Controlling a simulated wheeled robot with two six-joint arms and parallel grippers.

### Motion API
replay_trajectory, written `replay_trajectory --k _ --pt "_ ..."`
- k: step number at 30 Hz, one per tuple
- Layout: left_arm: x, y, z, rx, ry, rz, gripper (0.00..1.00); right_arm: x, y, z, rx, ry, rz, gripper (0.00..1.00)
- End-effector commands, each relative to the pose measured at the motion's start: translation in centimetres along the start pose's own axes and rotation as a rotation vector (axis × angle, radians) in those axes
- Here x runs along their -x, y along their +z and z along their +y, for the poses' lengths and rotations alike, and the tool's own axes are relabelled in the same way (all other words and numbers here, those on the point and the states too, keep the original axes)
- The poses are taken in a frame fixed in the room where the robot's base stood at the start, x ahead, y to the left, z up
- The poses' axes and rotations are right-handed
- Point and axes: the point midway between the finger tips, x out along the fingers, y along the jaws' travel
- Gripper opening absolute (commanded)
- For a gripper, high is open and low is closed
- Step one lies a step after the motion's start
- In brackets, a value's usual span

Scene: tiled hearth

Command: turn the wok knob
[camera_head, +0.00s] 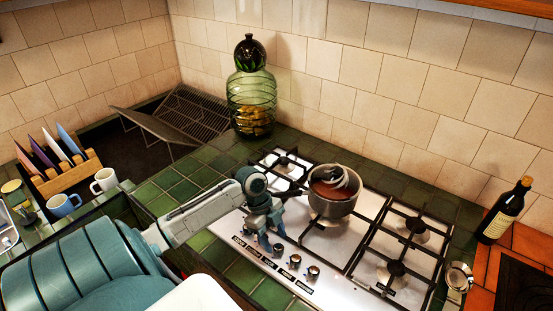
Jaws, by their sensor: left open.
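The steel gas hob (335,262) carries a row of dark knobs near its front edge. Two knobs show clearly, one at the right end (313,271) and one beside it (295,261); another (278,249) sits close to my gripper. Small dark labels run along the front edge, too small to read, so I cannot tell which is the wok knob. My left gripper (270,237) is open, pointing down over the left part of the knob row, and hides some of it. I cannot tell whether it touches a knob. My right gripper is not in view.
A steel pot (332,206) with reddish-brown contents stands on the hob just right of my gripper. Black grates (372,240) cover the burners. A green glass jar (251,100) stands behind, and a dark bottle (503,211) at the right. Mugs (104,180) stand at the left.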

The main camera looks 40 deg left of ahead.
Motion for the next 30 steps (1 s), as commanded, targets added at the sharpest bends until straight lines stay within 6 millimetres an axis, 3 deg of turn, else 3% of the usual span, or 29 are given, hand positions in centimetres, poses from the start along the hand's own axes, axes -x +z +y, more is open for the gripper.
replay_trajectory --k 6,13,30 --pt "3.9 0.3 -0.1 -0.002 -0.002 -0.007 0.52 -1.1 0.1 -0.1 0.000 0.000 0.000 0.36" --pt "6.7 0.2 -0.1 -0.002 -0.002 -0.004 0.52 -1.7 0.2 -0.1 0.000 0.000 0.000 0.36" --pt "7.8 0.0 0.0 0.000 0.000 0.000 0.52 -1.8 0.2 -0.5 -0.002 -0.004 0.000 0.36"
